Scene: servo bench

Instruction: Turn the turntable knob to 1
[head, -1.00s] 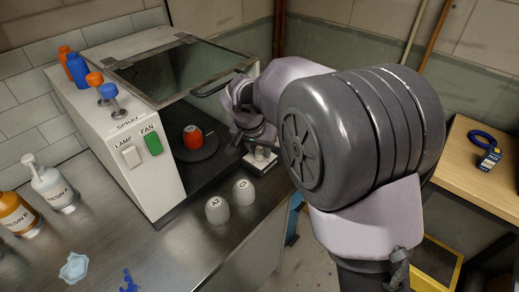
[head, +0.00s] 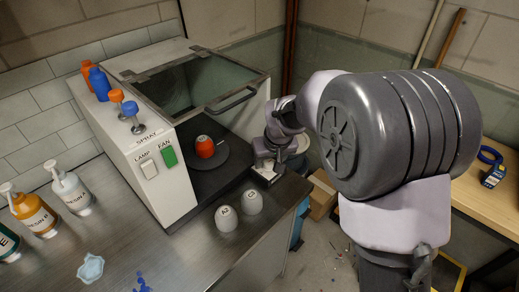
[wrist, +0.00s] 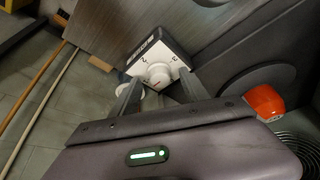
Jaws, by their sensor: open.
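The turntable knob (wrist: 158,74) is a white round knob on a small white control box (head: 267,174), which sits at the bench's front right edge. The wrist view shows the box face (wrist: 165,58) with small dark marks around the knob; I cannot read the setting. My gripper (wrist: 160,92) is open, its two fingers pointing toward the knob, one to each side of it in the picture. I cannot tell whether they touch it. In the head view my gripper (head: 266,155) is just above the box and partly hides it. The dark turntable (head: 222,160) carries a red-orange cup (head: 205,146).
Grey cups A2 (head: 226,218) and C3 (head: 252,202) stand on the bench near the box. Resin bottles (head: 36,216) stand at left. A wooden table (head: 488,205) is at right.

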